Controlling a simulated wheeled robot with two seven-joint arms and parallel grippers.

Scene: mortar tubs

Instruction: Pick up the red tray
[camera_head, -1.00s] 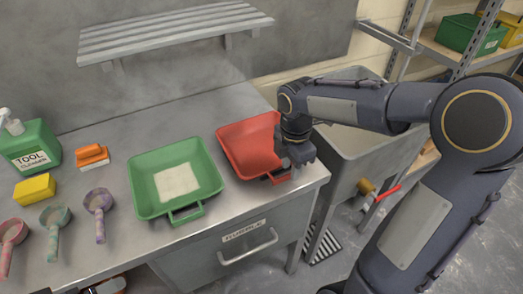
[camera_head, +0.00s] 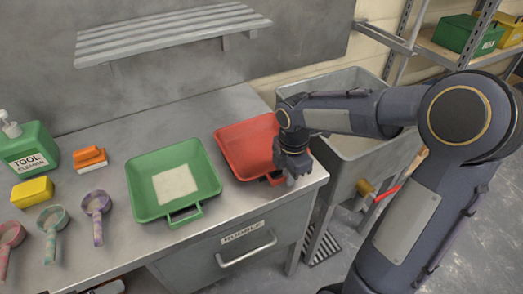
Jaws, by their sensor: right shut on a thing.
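The red tray (camera_head: 243,148) sits on the right part of the steel bench, beside the green tray. Its short front handle (camera_head: 272,179) is partly hidden by my right gripper. My right gripper (camera_head: 292,177) points down at the tray's front right corner, by the handle, and is shut on the tray. The fingertips are small and dark, so the exact place of the grip is hard to see. The tray looks level and at bench height.
A green tray (camera_head: 156,201) with a pale patch inside stands close on the left. Several scoops, a yellow sponge (camera_head: 33,191), an orange brush (camera_head: 90,158) and a green bottle (camera_head: 29,148) are further left. A grey sink (camera_head: 372,150) is beyond the bench's right edge.

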